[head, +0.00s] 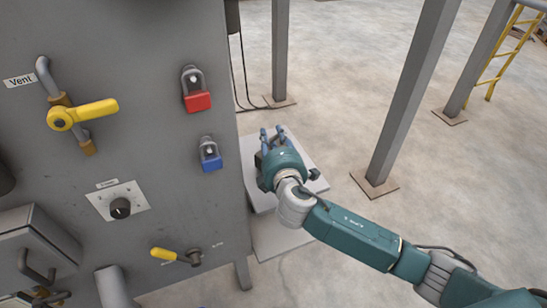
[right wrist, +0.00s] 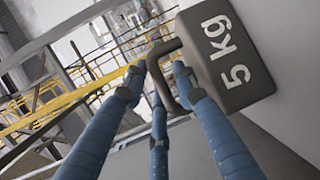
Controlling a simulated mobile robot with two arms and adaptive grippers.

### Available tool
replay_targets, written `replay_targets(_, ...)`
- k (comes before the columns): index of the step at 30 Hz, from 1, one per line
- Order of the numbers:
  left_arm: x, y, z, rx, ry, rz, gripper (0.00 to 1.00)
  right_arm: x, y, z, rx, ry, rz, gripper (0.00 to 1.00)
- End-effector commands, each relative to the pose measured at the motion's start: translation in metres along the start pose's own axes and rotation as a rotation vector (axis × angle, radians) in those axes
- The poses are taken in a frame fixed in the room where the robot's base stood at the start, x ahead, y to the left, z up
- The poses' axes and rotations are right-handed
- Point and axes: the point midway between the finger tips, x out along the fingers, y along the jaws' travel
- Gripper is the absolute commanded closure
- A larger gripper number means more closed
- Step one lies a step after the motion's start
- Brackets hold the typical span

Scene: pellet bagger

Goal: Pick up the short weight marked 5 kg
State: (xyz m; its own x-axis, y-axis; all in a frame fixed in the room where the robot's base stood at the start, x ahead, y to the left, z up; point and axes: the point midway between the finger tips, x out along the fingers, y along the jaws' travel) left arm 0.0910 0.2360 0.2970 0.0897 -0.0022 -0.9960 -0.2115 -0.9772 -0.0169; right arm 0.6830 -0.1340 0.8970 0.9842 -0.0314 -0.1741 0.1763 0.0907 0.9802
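The weight marked 5 kg (right wrist: 228,58) is a grey block with white lettering and a dark loop handle (right wrist: 160,75). In the right wrist view it is at the upper right, with the handle pointing toward my fingers. My right gripper (right wrist: 157,78) has its blue fingers spread around the handle area, with a gap between the tips; I cannot tell if any finger touches it. In the head view my right gripper (head: 272,135) is over a pale platform beside the grey machine, and I cannot make out the weight there. My left gripper is out of view.
The pale platform (head: 258,200) stands against the grey machine panel (head: 150,160), which carries red (head: 198,101) and blue (head: 211,164) padlocks and a yellow-handled valve (head: 90,112). Grey posts (head: 410,95) rise at the right. The concrete floor there is open.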

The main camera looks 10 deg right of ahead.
Motion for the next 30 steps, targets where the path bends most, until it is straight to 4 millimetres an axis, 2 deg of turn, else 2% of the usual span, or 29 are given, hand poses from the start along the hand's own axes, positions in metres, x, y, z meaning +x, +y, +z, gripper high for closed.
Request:
replay_targets(4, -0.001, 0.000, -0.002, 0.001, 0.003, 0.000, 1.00, 0.000, 0.001, 0.000, 0.000, 0.000, 0.000, 0.72)
replay_targets(9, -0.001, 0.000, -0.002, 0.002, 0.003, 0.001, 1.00, -0.001, 0.000, 0.000, 0.000, 0.000, 0.000, 1.00)
replay_targets(24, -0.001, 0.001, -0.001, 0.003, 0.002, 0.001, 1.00, -0.001, 0.004, 0.000, 0.002, 0.001, 0.004, 1.00)
replay_targets(30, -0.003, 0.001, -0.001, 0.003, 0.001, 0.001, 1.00, -0.003, 0.017, 0.002, 0.002, -0.001, 0.006, 1.00)
